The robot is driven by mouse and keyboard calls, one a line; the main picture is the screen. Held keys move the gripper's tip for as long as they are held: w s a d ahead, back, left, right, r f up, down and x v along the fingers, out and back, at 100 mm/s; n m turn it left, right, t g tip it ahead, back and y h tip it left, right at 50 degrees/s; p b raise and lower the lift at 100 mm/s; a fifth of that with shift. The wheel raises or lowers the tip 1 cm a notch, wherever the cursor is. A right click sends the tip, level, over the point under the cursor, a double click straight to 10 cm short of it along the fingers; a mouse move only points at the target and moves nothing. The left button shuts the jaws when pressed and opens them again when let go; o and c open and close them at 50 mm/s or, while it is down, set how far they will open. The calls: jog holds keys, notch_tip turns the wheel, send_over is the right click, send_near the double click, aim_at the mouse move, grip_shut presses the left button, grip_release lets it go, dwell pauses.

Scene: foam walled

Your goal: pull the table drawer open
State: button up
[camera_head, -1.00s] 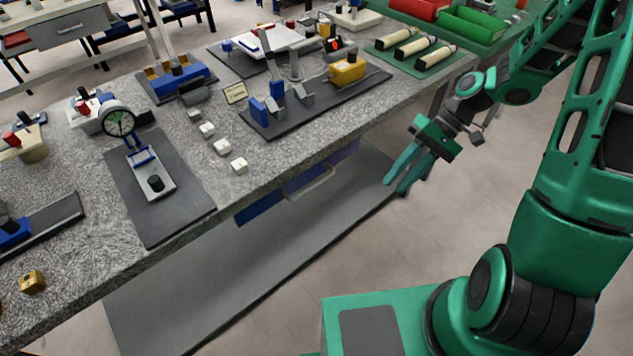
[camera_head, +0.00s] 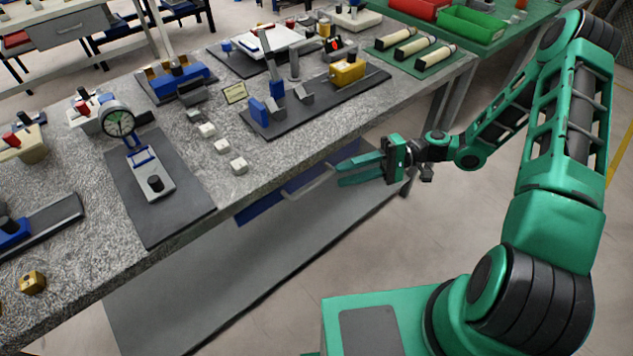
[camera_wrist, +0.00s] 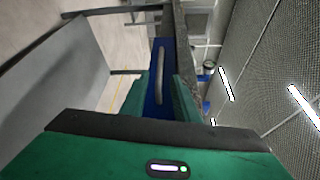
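The blue table drawer (camera_head: 262,207) sits under the front edge of the granite-topped table (camera_head: 205,195). Its pale bar handle (camera_head: 313,190) stands out from its front. My gripper (camera_head: 338,174) is beside the right end of the handle, its green fingers pointing left toward it and spread apart. In the wrist view the blue drawer front (camera_wrist: 153,100) and the handle (camera_wrist: 160,72) lie ahead, between the two open fingers (camera_wrist: 158,98). I see no contact with the handle. Part of the drawer is hidden by the tabletop edge.
The tabletop overhangs the drawer. On it are a dial gauge stand (camera_head: 118,124), small white blocks (camera_head: 239,166) and a dark fixture plate (camera_head: 315,103). A grey lower shelf (camera_head: 225,270) lies beneath. The floor in front of the table is clear.

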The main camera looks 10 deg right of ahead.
aim_at(315, 184)
jog(key=x, duration=0.9)
jog(key=shift+a+f, duration=0.1)
